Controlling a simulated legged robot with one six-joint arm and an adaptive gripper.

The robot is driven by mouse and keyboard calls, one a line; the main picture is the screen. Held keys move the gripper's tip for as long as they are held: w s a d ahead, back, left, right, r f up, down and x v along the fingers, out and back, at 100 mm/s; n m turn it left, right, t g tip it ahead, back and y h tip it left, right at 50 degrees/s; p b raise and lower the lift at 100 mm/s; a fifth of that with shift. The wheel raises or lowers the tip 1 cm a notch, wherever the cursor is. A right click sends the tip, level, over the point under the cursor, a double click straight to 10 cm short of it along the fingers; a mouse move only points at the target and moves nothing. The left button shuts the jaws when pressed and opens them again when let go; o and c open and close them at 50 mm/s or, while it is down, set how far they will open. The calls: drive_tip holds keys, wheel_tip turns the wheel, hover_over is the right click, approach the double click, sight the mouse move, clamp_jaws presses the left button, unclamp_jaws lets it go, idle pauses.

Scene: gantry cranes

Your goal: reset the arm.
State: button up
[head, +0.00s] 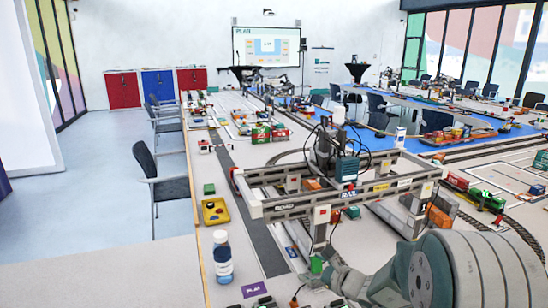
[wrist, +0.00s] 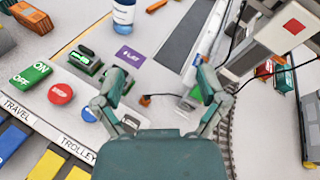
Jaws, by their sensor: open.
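My gripper (wrist: 158,88) is open in the wrist view, its two fingers spread wide with nothing between them. Below it is the table top with a purple PLAY card (wrist: 130,56). In the head view my arm comes in from the lower right corner and reaches toward the table beside the gantry crane. The crane's frame (head: 345,194) stands in the middle of the head view, near my arm. How far the fingertips are above the table I cannot tell.
A control panel with a green ON/OFF switch (wrist: 31,77) and a red button (wrist: 60,93) lies at the wrist view's left. Open floor (head: 95,215) lies left of the table.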

drive_tip(key=s+a+r+n+g, duration=0.3)
drive_tip(key=s+r+n+g, duration=0.1)
drive_tip(key=s+n, duration=0.4)
drive_tip(key=s+a+r+n+g, duration=0.35)
drive_tip(key=s+n, duration=0.25)
drive_tip(key=s, duration=0.4)
drive_tip(key=s+d+r+n+t+h, duration=0.1)
drive_tip(key=s+d+r+n+h, duration=0.2)
drive_tip(key=s+d+n+h, duration=0.6)
drive_tip(key=s+d+n, duration=0.1)
drive_tip(key=s+d, duration=0.1)
drive_tip(key=s, duration=0.2)
drive_tip(key=shift+s+r+t+h, duration=0.15)
drive_tip(key=shift+s+t+h, duration=0.05)
drive_tip(key=shift+t+h, duration=0.15)
